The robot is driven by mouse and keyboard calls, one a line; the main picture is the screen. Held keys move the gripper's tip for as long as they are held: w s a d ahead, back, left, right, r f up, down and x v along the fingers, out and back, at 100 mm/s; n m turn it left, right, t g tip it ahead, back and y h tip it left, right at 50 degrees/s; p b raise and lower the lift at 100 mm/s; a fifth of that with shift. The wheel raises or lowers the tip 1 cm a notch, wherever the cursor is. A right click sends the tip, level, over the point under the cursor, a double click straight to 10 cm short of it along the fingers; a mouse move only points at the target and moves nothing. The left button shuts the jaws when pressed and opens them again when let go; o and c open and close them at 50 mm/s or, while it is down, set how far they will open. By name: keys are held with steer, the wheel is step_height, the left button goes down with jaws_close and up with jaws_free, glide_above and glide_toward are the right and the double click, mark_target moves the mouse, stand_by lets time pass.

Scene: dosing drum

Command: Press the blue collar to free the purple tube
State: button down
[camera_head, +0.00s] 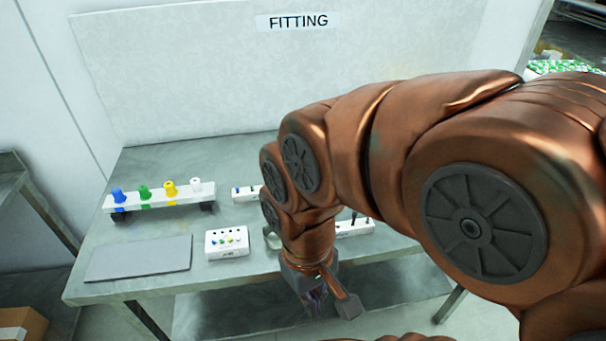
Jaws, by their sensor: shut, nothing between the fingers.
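A blue collar (118,194) stands at the left end of a white bar (158,197) on the grey table. A blue mark shows on the bar's front below it. I cannot make out a purple tube at the collar. My gripper (316,301) hangs at the table's front edge, to the right of and well apart from the blue collar. It is shut and seems empty, and its fingertips are small and dark in this view. A faint purplish tint shows between its parts, too unclear to name.
Green (144,192), yellow (169,188) and white (195,185) collars share the bar. A grey plate (139,259) lies in front. A small white block (227,242) with coloured pieces stands right of it. My arm hides the table's right part. A panel (200,75) stands behind.

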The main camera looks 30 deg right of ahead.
steer(key=w+d+r+n+y, duration=0.1)
steer(key=w+r+n+y, duration=0.2)
steer(key=w, duration=0.4)
steer(key=w+r+n+t+y, duration=0.1)
steer(key=w+r+n, duration=0.3)
steer(key=w, duration=0.3)
steer(key=w+d+r+n+y, duration=0.1)
steer(key=w+r+n, duration=0.25)
steer(key=w, duration=0.45)
steer(key=w+d+f+n+t+y, duration=0.1)
steer(key=w+d+f, duration=0.1)
steer(key=d, duration=0.7)
steer(key=w+d+f+n+t+y, duration=0.1)
steer(key=w+d+f+t, duration=0.1)
steer(key=d, duration=0.7)
steer(key=w+d+f+n+t+y, duration=0.1)
steer(key=w+d+f, duration=0.1)
steer(key=d, duration=0.7)
steer(key=shift+d+f, duration=0.15)
steer(key=shift+f, duration=0.05)
